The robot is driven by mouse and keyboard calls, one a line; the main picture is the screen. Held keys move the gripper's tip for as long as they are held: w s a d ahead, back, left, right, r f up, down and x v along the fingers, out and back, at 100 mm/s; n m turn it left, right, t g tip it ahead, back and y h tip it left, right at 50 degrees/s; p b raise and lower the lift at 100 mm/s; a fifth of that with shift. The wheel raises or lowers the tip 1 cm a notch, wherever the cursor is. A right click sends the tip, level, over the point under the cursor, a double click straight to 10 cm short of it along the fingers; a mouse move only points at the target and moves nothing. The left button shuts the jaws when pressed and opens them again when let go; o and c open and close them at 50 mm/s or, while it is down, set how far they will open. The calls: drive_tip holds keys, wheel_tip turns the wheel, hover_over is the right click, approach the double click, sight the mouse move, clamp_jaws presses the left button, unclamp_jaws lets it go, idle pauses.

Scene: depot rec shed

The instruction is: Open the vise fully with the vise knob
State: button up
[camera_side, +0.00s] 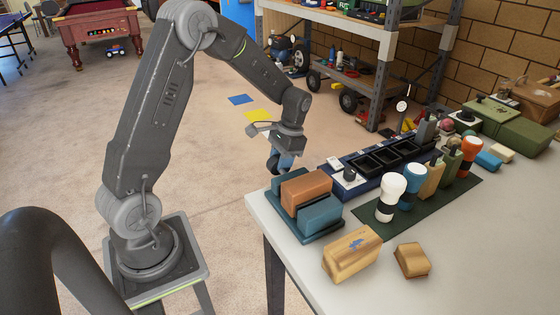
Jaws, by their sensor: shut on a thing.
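The vise (310,228) stands at the left end of the white table, with a dark blue base and blue jaws. A brown block (306,188) sits between its jaws, and a dark gap shows between that block and the nearer blue jaw (321,213). My gripper (279,165) is just past the table edge at the vise's far end, pointing down. It is shut on a small blue piece (287,161), which seems to be the vise knob. The fingers hide part of it, and its join to the vise is not clear.
A blue tray unit (375,182) with black bins and a small dial (349,175) stands close to the right of my gripper. Several handled tools stand on a green mat (402,221). Wooden blocks (352,254) lie in front.

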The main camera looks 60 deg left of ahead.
drive_tip(key=shift+g, duration=0.5)
drive_tip(key=o, duration=0.9)
drive_tip(key=shift+o, duration=0.2)
drive_tip(key=v, duration=1.3)
drive_tip(key=shift+w+r, duration=0.15)
drive_tip(key=shift+r, duration=0.25)
